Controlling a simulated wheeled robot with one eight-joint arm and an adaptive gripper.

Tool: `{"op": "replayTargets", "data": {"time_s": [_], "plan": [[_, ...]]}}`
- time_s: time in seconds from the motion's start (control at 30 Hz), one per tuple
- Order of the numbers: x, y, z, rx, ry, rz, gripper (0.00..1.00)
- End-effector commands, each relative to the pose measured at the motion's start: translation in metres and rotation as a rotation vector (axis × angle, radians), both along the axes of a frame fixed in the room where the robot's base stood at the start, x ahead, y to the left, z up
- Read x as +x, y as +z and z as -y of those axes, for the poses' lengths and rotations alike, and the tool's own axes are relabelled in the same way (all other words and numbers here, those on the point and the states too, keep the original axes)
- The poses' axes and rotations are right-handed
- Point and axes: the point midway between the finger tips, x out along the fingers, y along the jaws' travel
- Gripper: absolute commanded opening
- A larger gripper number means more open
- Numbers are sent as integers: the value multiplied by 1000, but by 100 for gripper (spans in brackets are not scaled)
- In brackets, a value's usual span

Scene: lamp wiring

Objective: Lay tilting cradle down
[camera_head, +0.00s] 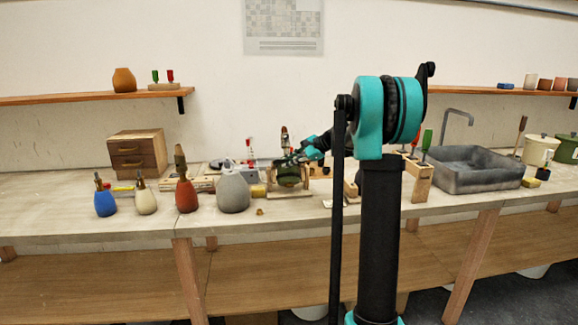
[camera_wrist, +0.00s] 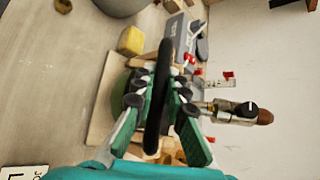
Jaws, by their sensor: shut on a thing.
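The tilting cradle (camera_head: 304,184) is a wooden frame on the bench, holding a rounded green lamp body (camera_head: 288,180) with a brass fitting on top (camera_head: 285,140). My gripper (camera_head: 290,159) reaches in from the right at the cradle's upper part. In the wrist view, the green fingers of my gripper (camera_wrist: 160,100) are shut on a dark curved bar (camera_wrist: 155,125), which appears to belong to the cradle. The green body shows behind the fingers (camera_wrist: 117,100), and the brass fitting with its dark knob (camera_wrist: 235,112) points right. The fingers hide much of the cradle.
A grey vase (camera_head: 233,192) stands left of the cradle, with a yellow block (camera_head: 258,191) between them. Red, cream and blue bottles stand farther left. A wooden tool holder (camera_head: 419,182) and a grey sink (camera_head: 470,172) are to the right. The bench front is mostly clear.

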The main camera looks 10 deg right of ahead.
Motion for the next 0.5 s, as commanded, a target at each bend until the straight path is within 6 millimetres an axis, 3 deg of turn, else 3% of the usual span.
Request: {"op": "replayTargets", "data": {"time_s": [0.5], "plan": [[22,14,1,0,-2,-257,0]]}}
